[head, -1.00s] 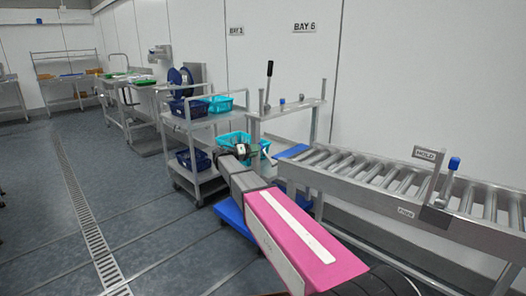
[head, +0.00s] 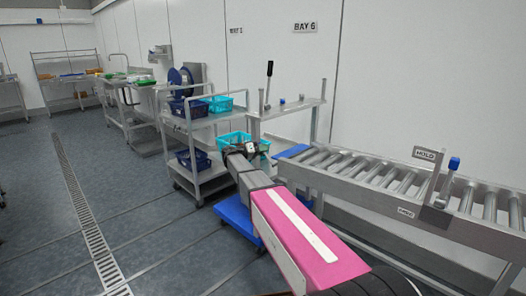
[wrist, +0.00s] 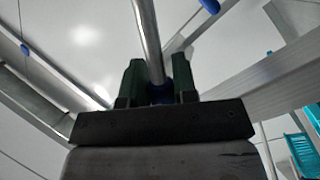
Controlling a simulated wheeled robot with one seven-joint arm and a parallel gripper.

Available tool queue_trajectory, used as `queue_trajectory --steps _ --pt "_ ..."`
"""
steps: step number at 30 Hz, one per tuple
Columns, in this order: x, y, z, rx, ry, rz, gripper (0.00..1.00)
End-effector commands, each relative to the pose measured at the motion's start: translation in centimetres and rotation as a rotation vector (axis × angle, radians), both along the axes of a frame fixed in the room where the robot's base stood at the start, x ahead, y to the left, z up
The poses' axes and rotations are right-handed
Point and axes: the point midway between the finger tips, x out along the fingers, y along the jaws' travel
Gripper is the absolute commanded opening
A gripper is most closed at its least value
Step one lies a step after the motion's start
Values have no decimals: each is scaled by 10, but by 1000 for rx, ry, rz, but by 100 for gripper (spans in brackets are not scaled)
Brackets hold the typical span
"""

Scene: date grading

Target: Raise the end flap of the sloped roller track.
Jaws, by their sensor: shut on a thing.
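The sloped roller track (head: 395,200) runs along the wall at the right, with metal rollers between grey side rails. A blue flat piece (head: 291,151), which looks like the end flap, sits at its far left end. My gripper (head: 263,149) is just left of that piece, small and partly hidden by my arm. In the wrist view my gripper (wrist: 158,85) has its dark green fingers shut around a shiny metal rod (wrist: 147,35) with a blue part (wrist: 160,93) at its base. I cannot tell how the rod joins the flap.
A HOLD sign (head: 425,154) and a blue-topped stop (head: 454,164) stand on the track. A grey cart (head: 207,128) with blue and teal baskets stands left of my gripper. A shelf with an upright black-handled lever (head: 269,80) is behind.

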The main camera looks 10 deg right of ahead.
Motion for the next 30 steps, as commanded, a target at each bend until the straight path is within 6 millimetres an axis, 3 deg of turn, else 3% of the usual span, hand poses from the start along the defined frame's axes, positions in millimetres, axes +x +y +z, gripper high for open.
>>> queue_trajectory --steps 11,30 --pt "-7 -5 8 64 -87 -1 0" --pt "-50 -34 33 401 -551 -1 0"
